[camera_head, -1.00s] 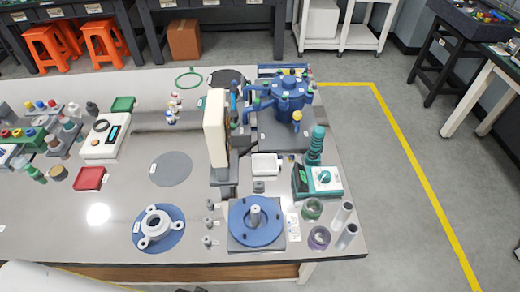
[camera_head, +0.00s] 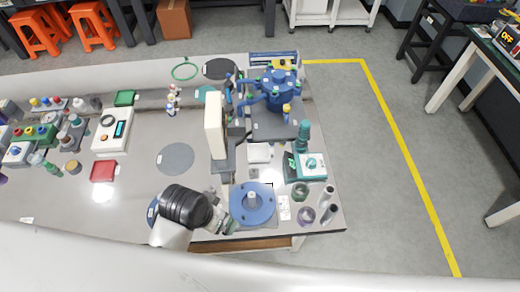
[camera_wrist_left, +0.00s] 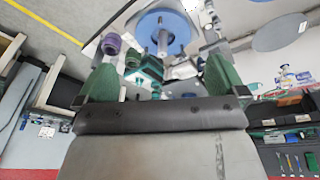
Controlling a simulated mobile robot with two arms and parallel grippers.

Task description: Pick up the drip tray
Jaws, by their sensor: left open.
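A small white square tray (camera_head: 259,152), which looks like the drip tray, lies on the bench in front of the blue vessel rig (camera_head: 277,105). No label on it is readable. My left gripper (camera_head: 226,219) is over the front of the bench, left of the blue round fixture (camera_head: 252,204) and apart from the white tray. In the left wrist view the green-padded fingers (camera_wrist_left: 160,82) are spread wide with nothing held between them. I cannot make out the white tray in that view. My right gripper is not in view.
An upright cream panel (camera_head: 215,125) stands left of the white tray. A teal instrument (camera_head: 306,166), glass rings and metal cylinders stand to the right. A red tray (camera_head: 103,171) and a grey disc (camera_head: 175,159) lie to the left, with clear bench between them.

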